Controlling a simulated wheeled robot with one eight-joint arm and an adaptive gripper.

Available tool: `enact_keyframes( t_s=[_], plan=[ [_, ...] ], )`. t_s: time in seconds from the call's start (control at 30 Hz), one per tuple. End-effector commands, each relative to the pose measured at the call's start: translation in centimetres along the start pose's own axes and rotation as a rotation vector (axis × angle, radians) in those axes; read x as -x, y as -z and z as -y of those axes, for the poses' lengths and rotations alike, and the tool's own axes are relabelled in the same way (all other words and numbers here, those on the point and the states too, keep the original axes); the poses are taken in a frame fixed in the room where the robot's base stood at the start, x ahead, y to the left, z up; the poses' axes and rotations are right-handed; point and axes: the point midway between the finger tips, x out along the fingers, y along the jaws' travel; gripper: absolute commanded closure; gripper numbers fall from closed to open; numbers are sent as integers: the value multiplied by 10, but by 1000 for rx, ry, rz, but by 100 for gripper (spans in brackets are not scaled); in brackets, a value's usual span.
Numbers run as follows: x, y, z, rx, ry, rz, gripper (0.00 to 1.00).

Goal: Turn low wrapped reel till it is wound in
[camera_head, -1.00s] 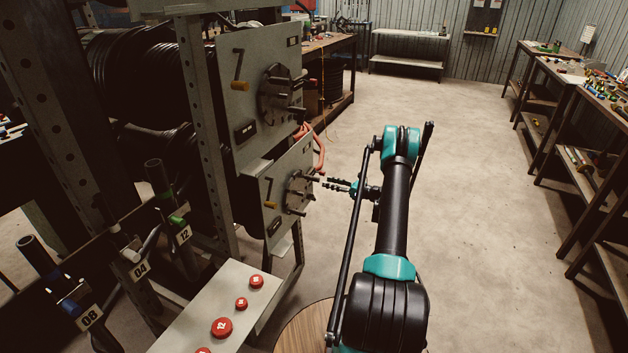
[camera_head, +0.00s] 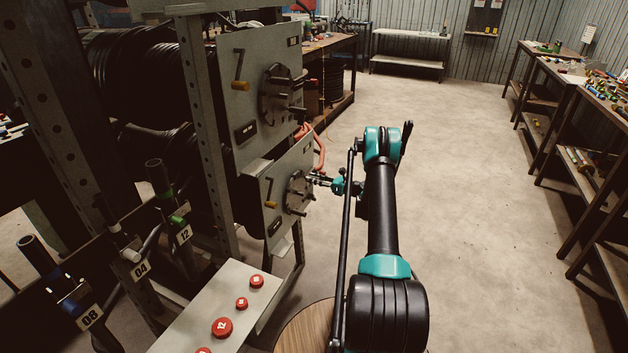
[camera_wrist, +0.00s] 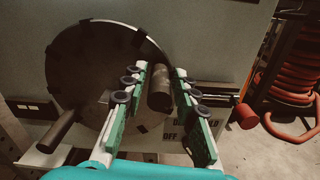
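The low reel's crank disc (camera_head: 299,192) is on the lower grey panel (camera_head: 262,178) of the rack in the head view, with several pegs sticking out. In the wrist view the round disc (camera_wrist: 85,75) fills the upper left. A dark peg (camera_wrist: 160,88) stands out from it between my fingers. Another peg (camera_wrist: 57,131) is at the disc's lower left. My gripper (camera_wrist: 161,72) is open around the first peg, with a small gap showing beside it; it is also at the disc in the head view (camera_head: 316,178). The hose on the low reel is mostly hidden behind the panel.
An upper panel (camera_head: 255,100) with a similar disc is directly above. An orange-red hose (camera_wrist: 298,75) hangs right of the disc. A label, partly hidden by my right finger, shows "OFF". A box with red buttons (camera_head: 205,310) is in front. Open floor (camera_head: 470,200) lies to the right.

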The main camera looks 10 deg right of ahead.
Motion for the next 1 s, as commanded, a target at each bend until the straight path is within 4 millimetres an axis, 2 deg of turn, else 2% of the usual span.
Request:
enact_keyframes(
  t_s=[0.03, 0.2, 1.0],
  plan=[
    [0, 0, 0, 0, 0, 0, 81],
    [0, 0, 0, 0, 0, 0, 100],
    [0, -5, -4, 71, -1, 1, 100]
  ],
)
